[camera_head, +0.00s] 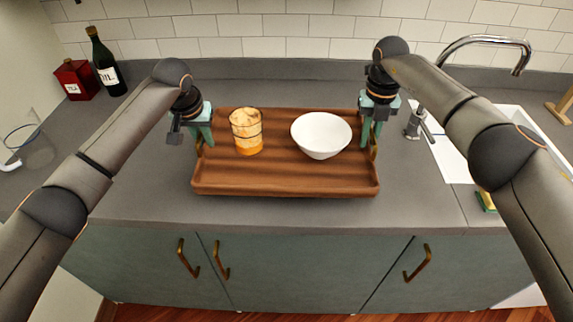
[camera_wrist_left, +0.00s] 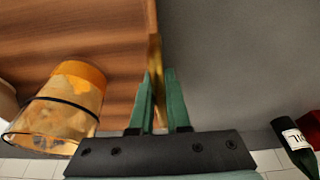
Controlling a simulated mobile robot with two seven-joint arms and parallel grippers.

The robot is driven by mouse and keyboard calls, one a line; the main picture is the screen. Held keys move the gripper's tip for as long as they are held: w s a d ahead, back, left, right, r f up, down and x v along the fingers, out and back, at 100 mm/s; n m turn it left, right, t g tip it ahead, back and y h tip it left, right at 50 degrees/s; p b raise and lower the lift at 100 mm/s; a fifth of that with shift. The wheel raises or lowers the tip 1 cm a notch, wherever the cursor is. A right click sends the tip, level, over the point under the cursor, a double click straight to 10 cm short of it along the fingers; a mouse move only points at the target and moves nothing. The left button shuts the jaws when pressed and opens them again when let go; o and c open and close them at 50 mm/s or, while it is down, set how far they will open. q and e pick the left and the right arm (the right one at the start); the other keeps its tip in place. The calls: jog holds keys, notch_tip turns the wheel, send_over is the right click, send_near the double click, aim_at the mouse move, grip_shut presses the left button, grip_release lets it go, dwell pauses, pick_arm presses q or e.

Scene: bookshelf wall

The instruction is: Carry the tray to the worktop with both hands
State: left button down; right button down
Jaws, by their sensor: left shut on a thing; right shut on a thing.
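The brown wooden tray (camera_head: 285,184) is level over the grey worktop (camera_head: 150,200); I cannot tell whether it touches it. A glass jar with orange and pale contents (camera_head: 246,133) stands on its left half. A white bowl (camera_head: 321,137) sits on its right half. My left gripper (camera_head: 204,142) is at the tray's left end, its green fingers on either side of the brass handle (camera_wrist_left: 155,75) in the left wrist view. My right gripper (camera_head: 371,142) is shut on the brass handle at the right end, partly hidden by its fingers.
An oil bottle (camera_head: 105,64) and a red tin (camera_head: 76,80) stand at the back left. A clear glass vessel (camera_head: 34,145) is at the far left. The sink (camera_head: 455,158) and tap (camera_head: 485,42) are on the right. Worktop left of the tray is clear.

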aim_at(207, 151)
pick_arm(q)
jog(key=shift+w+a+f, duration=0.1)
pick_arm(e)
jog(key=shift+d+f, duration=0.1)
